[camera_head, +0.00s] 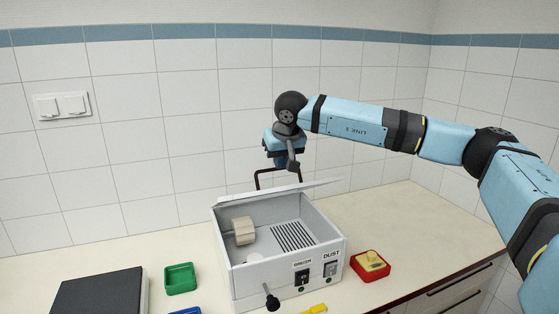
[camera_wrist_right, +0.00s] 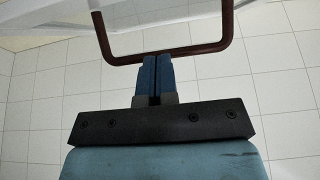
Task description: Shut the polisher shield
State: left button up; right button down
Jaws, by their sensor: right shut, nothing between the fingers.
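The polisher (camera_head: 290,272) is a light grey box, open at the top, with a pale polishing wheel (camera_head: 243,230) and a slotted floor inside. Its shield (camera_head: 305,188) is raised at the back and shows nearly edge-on. A dark red-brown bracket handle (camera_head: 258,180) stands up behind it. The handle (camera_wrist_right: 168,57) also crosses the top of the right wrist view. My right gripper (camera_wrist_right: 157,62) is shut and empty, its blue fingertips at the handle's crossbar; whether they touch it I cannot tell. In the head view my right gripper (camera_head: 282,160) is above and behind the box. My left gripper is not in view.
A red tray (camera_head: 370,265) with a yellow item stands right of the polisher. A green tray (camera_head: 180,278) and a dark flat box (camera_head: 100,292) are at left. A black-knobbed lever (camera_head: 271,300) projects in front. The tiled wall is close behind.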

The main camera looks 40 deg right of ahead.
jog(key=shift+s+f, duration=0.3)
jog(key=shift+f, duration=0.1)
jog(key=shift+s+a+f+t+b, duration=0.15)
jog(key=shift+s+f+t+b, duration=0.35)
jog(key=shift+b, duration=0.5)
pick_arm(q)
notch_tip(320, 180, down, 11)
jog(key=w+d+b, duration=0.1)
jog(key=b, duration=1.6)
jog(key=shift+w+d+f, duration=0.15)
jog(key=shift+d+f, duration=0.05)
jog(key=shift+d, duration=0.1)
pick_arm(e)
jog(key=s+a+f+t+h, duration=0.1)
jog(key=s+f+t, duration=0.3)
jog(key=f, duration=0.8)
jog(key=shift+s+a, duration=0.25)
jog(key=shift+s, duration=0.95)
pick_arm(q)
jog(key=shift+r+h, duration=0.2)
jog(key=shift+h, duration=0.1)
pick_arm(e)
jog(key=shift+f, duration=0.1)
